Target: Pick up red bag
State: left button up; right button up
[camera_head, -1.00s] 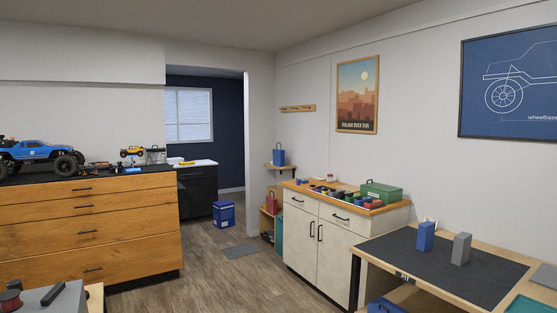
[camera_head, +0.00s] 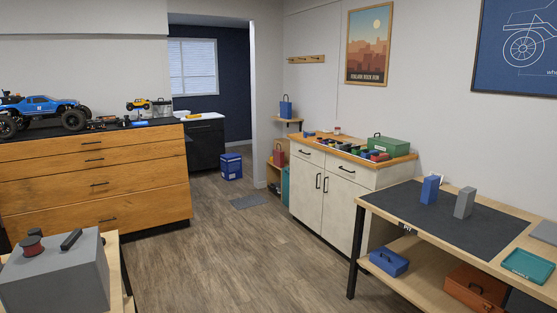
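A red bag (camera_head: 279,156) with a handle stands on a low wooden shelf by the doorway corner, left of the white cabinet. It is small and far away in the head view. Neither of my grippers shows in the view.
A blue bag (camera_head: 286,108) stands on a small wall shelf above. The white cabinet (camera_head: 322,190), wooden drawer unit (camera_head: 95,185), workbench (camera_head: 365,205) and grey box (camera_head: 55,275) flank the open wooden floor (camera_head: 225,265). A grey mat (camera_head: 248,202) and blue box (camera_head: 231,166) lie near the doorway.

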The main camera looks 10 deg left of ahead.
aim_at(278, 155)
jog(key=i+l, duration=0.55)
jog(key=i, duration=0.2)
jog(key=i+u, duration=0.25)
jog(key=i, duration=0.2)
jog(key=i+u, duration=0.25)
jog(key=i, duration=0.25)
jog(key=i+l+u, duration=0.2)
jog(key=i, duration=0.25)
jog(key=i+l+u, duration=0.1)
jog(key=i+u, duration=0.15)
jog(key=i, duration=0.2)
jog(key=i+u, duration=0.25)
jog(key=i, duration=1.55)
jog(key=i+l+z, duration=0.1)
jog(key=i+z, duration=0.2)
jog(key=i, duration=0.3)
jog(key=i+j+z, duration=0.1)
jog(key=i+z, duration=0.2)
jog(key=i, duration=0.3)
jog(key=i+j+z, duration=0.3)
jog(key=i, duration=0.3)
jog(key=i+z, duration=0.15)
jog(key=i, duration=0.35)
jog(key=i+j+z, duration=0.1)
jog(key=i, duration=0.45)
jog(key=i+j+z, duration=0.15)
jog(key=i, duration=0.35)
jog(key=i+j+z, duration=0.15)
jog(key=i, duration=0.35)
